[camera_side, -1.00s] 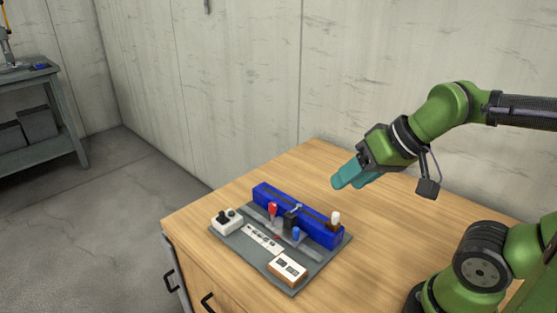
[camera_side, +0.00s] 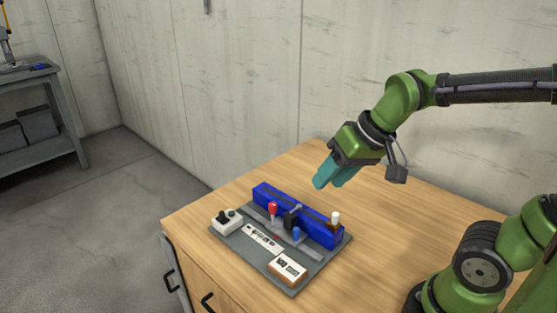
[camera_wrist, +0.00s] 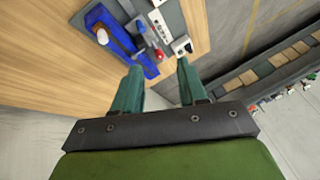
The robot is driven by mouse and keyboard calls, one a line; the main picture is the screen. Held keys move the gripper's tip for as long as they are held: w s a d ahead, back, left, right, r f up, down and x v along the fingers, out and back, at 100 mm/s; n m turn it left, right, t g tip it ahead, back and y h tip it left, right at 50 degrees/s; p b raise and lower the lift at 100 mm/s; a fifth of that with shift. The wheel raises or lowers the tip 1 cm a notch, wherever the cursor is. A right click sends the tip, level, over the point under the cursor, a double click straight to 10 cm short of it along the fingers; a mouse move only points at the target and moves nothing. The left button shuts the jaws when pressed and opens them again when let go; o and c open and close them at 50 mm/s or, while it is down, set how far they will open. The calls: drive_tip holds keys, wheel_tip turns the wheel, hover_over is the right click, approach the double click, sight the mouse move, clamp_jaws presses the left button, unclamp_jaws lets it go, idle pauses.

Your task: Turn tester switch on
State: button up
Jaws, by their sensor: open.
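The tester is a dark grey base plate (camera_side: 308,272) carrying a long blue block (camera_side: 268,196), a red knob (camera_side: 272,207), a small blue knob (camera_side: 296,233) and a white-capped post (camera_side: 335,218). A white box with dark knobs (camera_side: 227,221) sits at its left end. A white-topped box with dark switches (camera_side: 287,269) sits at its front. Which of these is the tester switch, I cannot tell. My gripper (camera_side: 329,184) is open and empty, in the air above and behind the blue block. In the wrist view the blue block (camera_wrist: 142,60) lies beyond its parted teal fingers (camera_wrist: 158,66).
The tester stands on a wooden cabinet top (camera_side: 400,225), bare to its right. A concrete wall (camera_side: 240,90) rises behind. A grey shelf unit (camera_side: 55,95) stands far left across the floor, away from the cabinet.

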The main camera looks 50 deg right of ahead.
sight(222, 212)
drive_tip(key=w+a+f+n+g+y, duration=0.1)
drive_tip(key=w+a+n, duration=0.1)
drive_tip(key=w+n, duration=0.6)
drive_tip(key=w+a+f+n+g, duration=0.15)
drive_tip(key=w+n, duration=0.35)
drive_tip(key=w, duration=0.8)
drive_tip(key=x, duration=1.6)
drive_tip(key=shift+a+f, duration=0.1)
drive_tip(key=shift+a, duration=0.2)
clamp_jaws()
